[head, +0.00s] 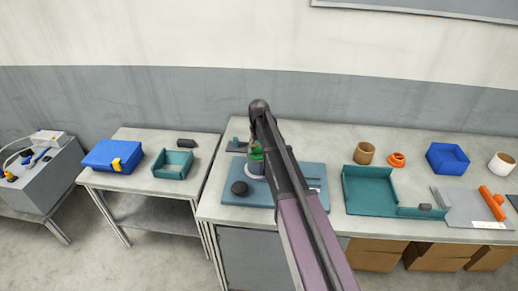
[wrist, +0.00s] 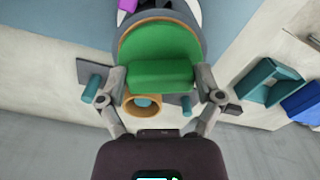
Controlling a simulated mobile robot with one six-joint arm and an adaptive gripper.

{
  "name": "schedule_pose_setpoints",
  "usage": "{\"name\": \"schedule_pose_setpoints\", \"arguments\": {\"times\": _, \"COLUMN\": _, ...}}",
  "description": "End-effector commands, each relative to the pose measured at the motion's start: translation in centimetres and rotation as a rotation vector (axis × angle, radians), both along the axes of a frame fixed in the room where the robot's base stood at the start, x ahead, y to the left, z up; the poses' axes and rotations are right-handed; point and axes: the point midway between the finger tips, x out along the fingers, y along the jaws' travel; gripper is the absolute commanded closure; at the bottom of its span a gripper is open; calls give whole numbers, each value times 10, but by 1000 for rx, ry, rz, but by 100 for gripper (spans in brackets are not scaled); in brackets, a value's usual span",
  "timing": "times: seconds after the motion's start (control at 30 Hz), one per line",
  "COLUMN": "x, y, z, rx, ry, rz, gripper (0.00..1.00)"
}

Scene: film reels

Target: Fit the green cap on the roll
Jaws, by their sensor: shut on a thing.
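The green cap (wrist: 158,44) is a round disc with a raised block across it. My gripper (wrist: 161,78) is shut on this block, with one finger at each end. A brown rim, perhaps the roll's edge, shows behind the cap in the wrist view, with a grey and white round shape beyond it. The cap hides most of this, so I cannot tell whether it is seated. In the head view the green cap (head: 257,153) is partly hidden by my arm, above a pale round base on the blue board (head: 230,197).
A brown ring (wrist: 133,107) and teal pegs show near the cap in the wrist view. A dark round knob (head: 239,188) lies on the board. To the right are a teal tray (head: 367,190), a brown tube (head: 364,153), an orange ring (head: 396,160) and a blue container (head: 447,158).

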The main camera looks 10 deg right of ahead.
Motion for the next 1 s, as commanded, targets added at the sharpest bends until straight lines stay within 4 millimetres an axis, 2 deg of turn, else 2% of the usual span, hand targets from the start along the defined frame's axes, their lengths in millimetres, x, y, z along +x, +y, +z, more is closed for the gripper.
{"name": "schedule_pose_setpoints", "arguments": {"times": 0.2, "x": 0, "y": 0, "z": -4, "rx": 0, "ry": 0, "rz": 0, "gripper": 63}}
{"name": "schedule_pose_setpoints", "arguments": {"times": 0.23, "x": 0, "y": 0, "z": -3, "rx": 0, "ry": 0, "rz": 0, "gripper": 7}}
{"name": "schedule_pose_setpoints", "arguments": {"times": 0.27, "x": 0, "y": 0, "z": -3, "rx": 0, "ry": 0, "rz": 0, "gripper": 1}}
{"name": "schedule_pose_setpoints", "arguments": {"times": 0.7, "x": 0, "y": -1, "z": -2, "rx": 0, "ry": 0, "rz": -1, "gripper": 1}}
{"name": "schedule_pose_setpoints", "arguments": {"times": 1.0, "x": 0, "y": -1, "z": 13, "rx": 0, "ry": 0, "rz": -1, "gripper": 1}}
